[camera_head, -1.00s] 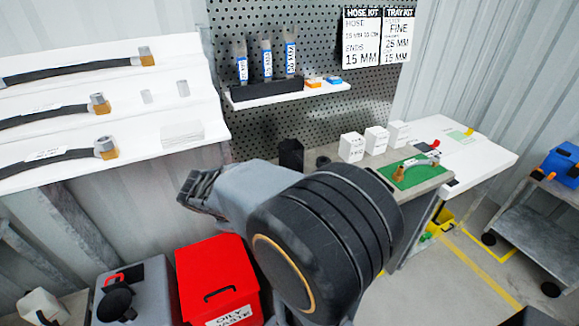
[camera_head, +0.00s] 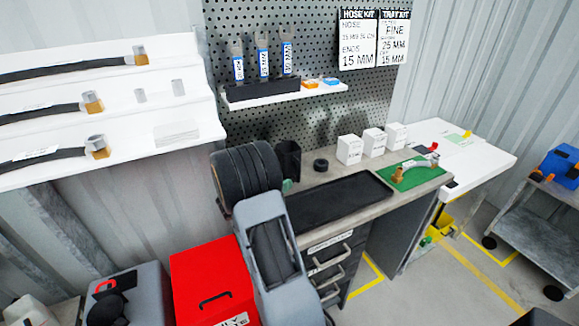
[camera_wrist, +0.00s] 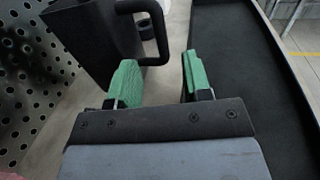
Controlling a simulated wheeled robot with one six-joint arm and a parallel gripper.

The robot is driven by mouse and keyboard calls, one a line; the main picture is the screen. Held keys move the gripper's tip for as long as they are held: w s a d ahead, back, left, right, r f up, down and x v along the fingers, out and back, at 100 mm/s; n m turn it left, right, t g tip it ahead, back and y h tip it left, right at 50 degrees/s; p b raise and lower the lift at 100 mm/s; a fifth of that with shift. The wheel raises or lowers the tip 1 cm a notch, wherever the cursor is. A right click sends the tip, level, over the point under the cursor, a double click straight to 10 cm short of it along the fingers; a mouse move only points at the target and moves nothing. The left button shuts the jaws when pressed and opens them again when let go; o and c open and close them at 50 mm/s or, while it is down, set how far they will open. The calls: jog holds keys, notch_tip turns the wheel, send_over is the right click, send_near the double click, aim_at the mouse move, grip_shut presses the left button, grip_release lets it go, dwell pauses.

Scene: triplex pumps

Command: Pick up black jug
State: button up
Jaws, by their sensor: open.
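The black jug (camera_head: 288,158) stands upright on the grey bench at the back left, next to the pegboard. In the wrist view the jug (camera_wrist: 90,45) fills the upper left, with its loop handle (camera_wrist: 158,40) on its right side. My gripper (camera_wrist: 160,78) is open, its two green pads apart and nothing between them. The handle lies just ahead of the gap between the pads, with no visible grip on it. In the head view my arm hides most of the gripper; only a bit of green pad shows just below the jug.
A black tray (camera_head: 335,203) lies on the bench, right of my gripper. A black ring (camera_head: 320,165) and white boxes (camera_head: 350,149) stand behind it, with a green mat (camera_head: 412,180) at right. The pegboard shelf (camera_head: 275,101) is above. A red bin (camera_head: 205,275) stands below left.

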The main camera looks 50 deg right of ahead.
aim_at(299, 173)
jog(key=shift+s+d+p, duration=0.15)
jog(key=shift+s+d, duration=0.1)
jog(key=shift+d, duration=0.95)
jog(key=shift+s+d+p, duration=0.15)
jog(key=shift+s+d, duration=0.1)
jog(key=shift+d, duration=0.9)
jog(key=shift+s+d+p, duration=0.15)
jog(key=shift+s+d, duration=0.1)
jog(key=shift+d, duration=0.95)
grip_shut()
